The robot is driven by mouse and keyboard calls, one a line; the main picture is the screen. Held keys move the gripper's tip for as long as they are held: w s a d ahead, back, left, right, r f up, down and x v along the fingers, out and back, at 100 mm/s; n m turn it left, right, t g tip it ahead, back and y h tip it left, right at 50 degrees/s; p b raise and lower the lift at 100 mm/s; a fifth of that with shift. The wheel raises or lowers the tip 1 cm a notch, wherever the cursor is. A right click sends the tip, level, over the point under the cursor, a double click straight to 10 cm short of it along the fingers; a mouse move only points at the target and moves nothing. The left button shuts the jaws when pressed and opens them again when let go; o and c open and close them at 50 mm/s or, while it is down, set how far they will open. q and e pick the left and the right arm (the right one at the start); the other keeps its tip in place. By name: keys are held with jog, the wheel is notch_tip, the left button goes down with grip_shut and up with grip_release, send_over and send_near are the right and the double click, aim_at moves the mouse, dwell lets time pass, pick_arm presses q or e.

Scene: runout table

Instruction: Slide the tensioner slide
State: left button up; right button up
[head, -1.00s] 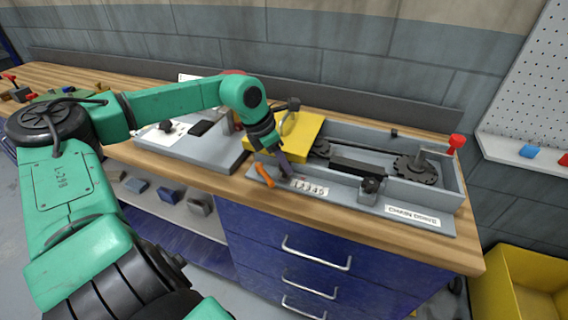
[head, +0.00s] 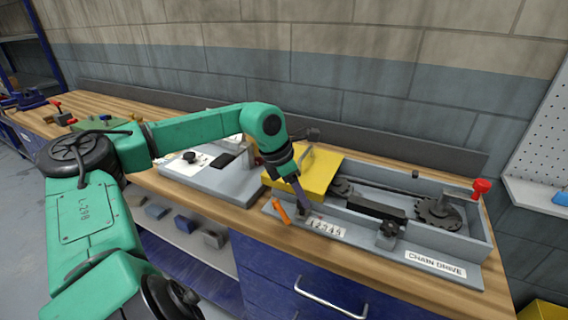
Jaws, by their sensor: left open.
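The grey chain drive fixture (head: 445,252) stands on the wooden bench, with a numbered scale (head: 326,229) on its front ledge. An orange lever-like piece (head: 281,211) sits at the left of the scale. A dark knob on a small block (head: 388,230) stands at the right of the scale. I cannot tell for sure which part is the tensioner slide. My left gripper (head: 302,203) is open and points down at the ledge, between the orange piece and the scale. Whether its fingers straddle or touch a part there is too small to tell. My right gripper is out of view.
A yellow cover (head: 320,172) rises just behind my left gripper. A dark sprocket (head: 438,213) and a red knob (head: 481,186) are at the fixture's right. A grey panel (head: 222,183) lies to the left. The bench front edge is clear.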

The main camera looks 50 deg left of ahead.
pick_arm(q)
jog(key=b+v, duration=0.1)
jog(key=v, duration=1.1)
jog(key=shift+b, duration=0.4)
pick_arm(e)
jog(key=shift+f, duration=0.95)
pick_arm(q)
jog(key=x, duration=0.7)
jog(key=p+x, duration=0.1)
jog(key=x, duration=0.6)
jog(key=shift+a+f, duration=0.15)
jog(key=shift+f, duration=0.35)
jog(key=c, duration=0.8)
grip_shut()
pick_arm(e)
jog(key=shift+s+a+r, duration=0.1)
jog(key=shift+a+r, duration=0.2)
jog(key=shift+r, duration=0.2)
